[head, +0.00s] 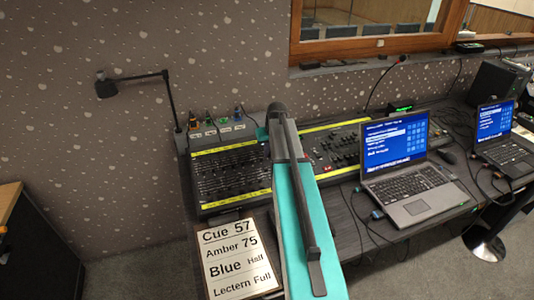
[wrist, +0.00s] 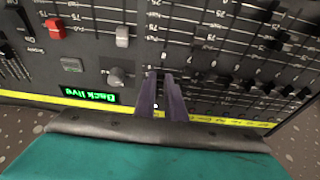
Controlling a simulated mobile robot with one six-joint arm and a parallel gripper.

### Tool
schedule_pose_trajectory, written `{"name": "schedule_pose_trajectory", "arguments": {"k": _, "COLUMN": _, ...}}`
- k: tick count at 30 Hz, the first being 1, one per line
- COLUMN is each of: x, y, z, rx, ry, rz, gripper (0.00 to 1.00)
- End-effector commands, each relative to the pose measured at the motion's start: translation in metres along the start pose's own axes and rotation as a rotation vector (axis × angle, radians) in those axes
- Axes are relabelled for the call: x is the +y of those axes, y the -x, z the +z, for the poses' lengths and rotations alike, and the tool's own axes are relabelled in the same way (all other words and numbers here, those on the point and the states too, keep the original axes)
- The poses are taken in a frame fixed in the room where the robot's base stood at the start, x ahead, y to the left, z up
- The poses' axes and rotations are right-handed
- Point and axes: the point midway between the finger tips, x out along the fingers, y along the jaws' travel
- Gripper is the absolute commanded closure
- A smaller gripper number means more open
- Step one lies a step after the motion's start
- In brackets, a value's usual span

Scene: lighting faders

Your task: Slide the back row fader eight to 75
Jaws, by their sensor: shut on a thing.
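The lighting console (head: 228,190) stands on the desk, with dense rows of dark faders on its left part. In the wrist view the fader panel (wrist: 215,35) shows upside down, with printed scale lines and numbers. My gripper (wrist: 161,76) is down at the panel near the yellow edge strip, at the end of a row of dark fader caps (wrist: 236,83). Its two purple fingers are close together and shut on a fader cap, which they mostly hide. I cannot read that fader's number or exact setting. In the head view my arm hides the gripper and this part of the panel.
A red cap (wrist: 54,27), a white cap (wrist: 122,36), a knob (wrist: 116,76) and a green lit display (wrist: 88,95) lie left of the fingers. A cue sign (head: 236,262) stands in front of the console. A laptop (head: 402,185) sits to the right.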

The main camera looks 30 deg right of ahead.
Motion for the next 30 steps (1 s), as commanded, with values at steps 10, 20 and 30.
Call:
{"name": "schedule_pose_trajectory", "arguments": {"k": 10, "x": -0.001, "y": -0.003, "z": -0.013, "rx": 0.001, "ry": 0.0, "rz": -0.003, "gripper": 0.99}}
{"name": "schedule_pose_trajectory", "arguments": {"k": 20, "x": -0.001, "y": -0.005, "z": -0.023, "rx": 0.002, "ry": 0.0, "rz": -0.003, "gripper": 0.99}}
{"name": "schedule_pose_trajectory", "arguments": {"k": 30, "x": -0.001, "y": -0.008, "z": -0.032, "rx": 0.002, "ry": 0.0, "rz": -0.003, "gripper": 0.99}}
